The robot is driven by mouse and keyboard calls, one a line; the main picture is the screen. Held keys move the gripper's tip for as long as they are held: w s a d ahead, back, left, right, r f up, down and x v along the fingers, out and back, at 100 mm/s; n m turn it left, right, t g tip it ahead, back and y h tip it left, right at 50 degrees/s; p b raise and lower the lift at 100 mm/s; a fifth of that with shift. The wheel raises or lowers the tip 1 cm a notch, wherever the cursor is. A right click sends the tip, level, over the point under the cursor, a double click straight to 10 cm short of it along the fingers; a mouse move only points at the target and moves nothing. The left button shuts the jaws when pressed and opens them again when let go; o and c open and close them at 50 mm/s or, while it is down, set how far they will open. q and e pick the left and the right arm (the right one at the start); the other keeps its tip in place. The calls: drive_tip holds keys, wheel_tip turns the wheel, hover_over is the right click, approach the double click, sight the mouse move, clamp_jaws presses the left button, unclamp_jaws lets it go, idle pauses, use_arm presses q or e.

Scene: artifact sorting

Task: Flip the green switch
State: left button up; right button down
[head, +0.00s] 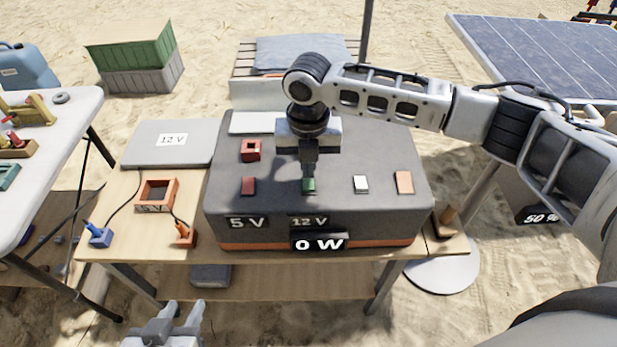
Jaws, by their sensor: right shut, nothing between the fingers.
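The green switch (309,187) sits on the sloped front of the large dark grey box (400,170), between a dark red switch (248,186) and a white switch (361,184). My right gripper (309,175) points down at the green switch from above. Its fingers are shut with nothing between them and hide the switch's upper part. The fingertips are at the switch, but I cannot tell whether they press on it. My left gripper (180,312) shows at the bottom edge, its two fingertips apart and empty, far from the switch.
An orange switch (404,182) is at the right, and a red square socket (251,150) lies behind the dark red switch. Labels read "5 V", "12 V" and "0 W". The wooden table (120,215) also bears an orange frame (157,195) and cabled blue and orange plugs.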

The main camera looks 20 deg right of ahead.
wheel_tip(320, 180, up, 3)
drive_tip(key=shift+f+p, duration=0.15)
drive_tip(key=shift+p, duration=1.05)
drive_tip(key=shift+r+p, duration=0.6)
drive_tip(key=shift+p, duration=0.1)
use_arm(q)
drive_tip(key=shift+s+a+r+g+y+p, duration=0.15)
drive_tip(key=shift+a+r+p, duration=0.2)
drive_tip(key=shift+r+p, duration=0.2)
drive_tip(key=shift+s+a+r+g+y+p, duration=0.15)
drive_tip(key=shift+a+r+p, duration=0.15)
drive_tip(key=shift+r+p, duration=0.2)
use_arm(e)
drive_tip(key=shift+r, duration=0.9)
